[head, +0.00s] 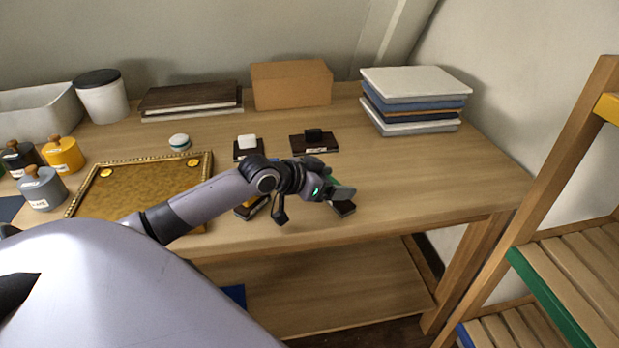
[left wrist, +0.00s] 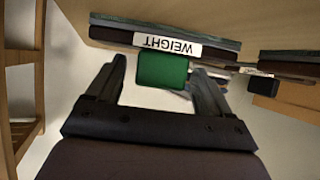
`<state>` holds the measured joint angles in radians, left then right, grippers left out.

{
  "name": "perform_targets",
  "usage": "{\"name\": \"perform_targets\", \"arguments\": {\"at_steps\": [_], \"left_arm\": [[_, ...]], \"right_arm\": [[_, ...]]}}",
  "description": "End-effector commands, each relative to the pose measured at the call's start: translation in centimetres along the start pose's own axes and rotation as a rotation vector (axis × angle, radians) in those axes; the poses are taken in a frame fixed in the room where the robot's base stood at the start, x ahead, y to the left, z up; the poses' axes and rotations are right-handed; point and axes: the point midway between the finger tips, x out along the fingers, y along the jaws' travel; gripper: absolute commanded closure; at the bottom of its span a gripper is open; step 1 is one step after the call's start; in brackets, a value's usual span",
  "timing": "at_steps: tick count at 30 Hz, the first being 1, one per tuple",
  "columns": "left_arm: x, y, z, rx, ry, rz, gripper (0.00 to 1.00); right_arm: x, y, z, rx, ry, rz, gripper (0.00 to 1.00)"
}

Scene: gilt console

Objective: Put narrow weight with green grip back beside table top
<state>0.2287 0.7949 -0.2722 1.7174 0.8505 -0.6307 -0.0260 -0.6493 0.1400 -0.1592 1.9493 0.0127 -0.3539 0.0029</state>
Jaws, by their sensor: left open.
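The weight with the green grip shows in the left wrist view as a dark plate with a white "WEIGHT" label (left wrist: 166,42) and a green block grip (left wrist: 162,70). The grip lies between the open fingers of my left gripper (left wrist: 160,76), with no clear sign that they press on it. In the head view my left gripper (head: 314,198) is over the front right of the table and hides most of this weight; a bit of green (head: 331,181) shows. The gilt-framed table top (head: 150,184) lies flat at the left. My right gripper is not in view.
Weights with a white grip (head: 247,142) and a black grip (head: 314,137) stand behind my left gripper. Another dark piece (head: 248,209) is partly hidden by my arm. A stack of boards (head: 415,99) and a cardboard box (head: 291,86) stand at the back. The table's right end is clear.

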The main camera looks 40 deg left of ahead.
Motion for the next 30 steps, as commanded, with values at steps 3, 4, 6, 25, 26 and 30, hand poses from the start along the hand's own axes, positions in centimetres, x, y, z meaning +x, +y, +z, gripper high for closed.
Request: {"name": "perform_targets", "arguments": {"at_steps": [3,4,6,25,26,30], "left_arm": [[-2.0,0.1,0.1,0.004,-0.004,0.001,0.19],[-2.5,0.0,0.1,0.003,-0.004,-0.001,0.19],[-3.6,0.0,0.1,0.003,-0.004,0.000,0.19],[-10.0,0.0,0.0,0.000,-0.002,0.001,0.19],[-10.1,0.0,0.0,0.000,-0.001,0.001,0.19],[-10.3,0.1,-0.1,0.001,-0.001,0.002,0.19]], "right_arm": [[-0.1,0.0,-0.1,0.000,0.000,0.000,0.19],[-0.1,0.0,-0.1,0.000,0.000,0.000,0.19],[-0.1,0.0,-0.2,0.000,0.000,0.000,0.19],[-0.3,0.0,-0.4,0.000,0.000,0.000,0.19],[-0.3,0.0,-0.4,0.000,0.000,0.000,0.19],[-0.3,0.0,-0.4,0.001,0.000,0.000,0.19]]}}
